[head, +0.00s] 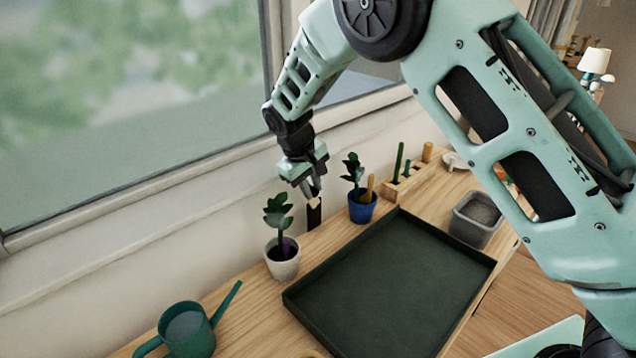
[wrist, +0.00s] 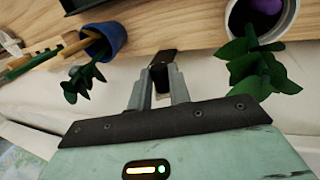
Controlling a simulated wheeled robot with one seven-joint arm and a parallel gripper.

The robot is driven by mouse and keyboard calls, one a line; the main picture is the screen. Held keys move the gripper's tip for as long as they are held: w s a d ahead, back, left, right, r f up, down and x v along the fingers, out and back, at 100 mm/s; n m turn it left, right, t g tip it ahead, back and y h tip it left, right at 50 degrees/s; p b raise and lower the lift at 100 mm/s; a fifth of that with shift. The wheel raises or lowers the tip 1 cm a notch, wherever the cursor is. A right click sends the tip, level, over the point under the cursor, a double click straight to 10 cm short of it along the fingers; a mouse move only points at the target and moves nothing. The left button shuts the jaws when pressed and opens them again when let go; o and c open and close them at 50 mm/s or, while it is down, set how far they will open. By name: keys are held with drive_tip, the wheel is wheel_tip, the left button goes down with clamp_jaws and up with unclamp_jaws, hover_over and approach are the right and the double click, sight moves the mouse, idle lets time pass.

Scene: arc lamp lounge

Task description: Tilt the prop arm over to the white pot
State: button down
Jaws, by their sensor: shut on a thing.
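The prop arm (head: 314,217) is a narrow dark piece with a small tan part near its top. It stands roughly upright at the back of the table, between the white pot (head: 283,268) and the blue pot (head: 362,210). My gripper (head: 313,196) points down and is shut on its upper end. In the wrist view the dark prop arm (wrist: 163,56) shows between and beyond the fingertips (wrist: 160,82). The white pot, with a leafy plant and a purple thing in it, also shows in the wrist view (wrist: 288,27). My fingers hide part of the prop arm.
A large dark tray (head: 390,285) fills the middle of the table. A green watering can (head: 187,332) stands at the front left, and a grey container (head: 474,220) at the right. A wooden tool holder (head: 412,180) is behind. The window wall runs close behind my gripper.

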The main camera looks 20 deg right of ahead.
drive_tip(key=shift+s+a+f+t+h, duration=0.15)
drive_tip(key=shift+s+a+f+h, duration=0.15)
drive_tip(key=shift+a, duration=0.2)
drive_tip(key=shift+s+a+f+t+h, duration=0.15)
drive_tip(key=shift+s+a+f+h, duration=0.15)
drive_tip(key=shift+a, duration=0.2)
drive_tip(key=shift+f, duration=0.1)
drive_tip(key=c, duration=1.3)
unclamp_jaws()
drive_tip(key=shift+b, duration=0.3)
drive_tip(key=b+v, duration=0.2)
drive_tip(key=v, duration=1.5)
drive_tip(key=shift+r, duration=0.3)
drive_tip(key=shift+w, duration=0.1)
